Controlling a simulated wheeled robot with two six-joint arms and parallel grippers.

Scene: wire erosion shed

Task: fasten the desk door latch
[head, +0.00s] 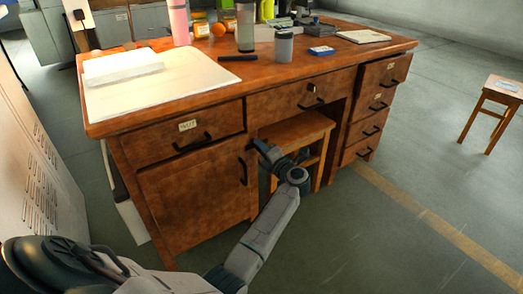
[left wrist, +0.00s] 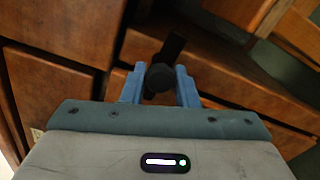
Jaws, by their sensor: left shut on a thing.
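The desk door (head: 190,200) is a brown wooden panel at the desk's lower left in the head view, with a black bar handle (head: 243,168) near its right edge. It looks closed. My left gripper (head: 257,147) reaches the door's upper right corner from the front. In the left wrist view, the blue fingers of my left gripper (left wrist: 158,82) are shut on a round black knob, which I take for the latch (left wrist: 160,76). A black bar extends behind it, up and to the right. In the head view the gripper mostly hides the latch. My right gripper is out of view.
A drawer (head: 190,135) with a black handle sits above the door. A wooden stool (head: 295,133) stands in the desk's knee space, close behind my left gripper. Bottles, a cup and papers stand on the desktop (head: 210,75). The floor at right is mostly open.

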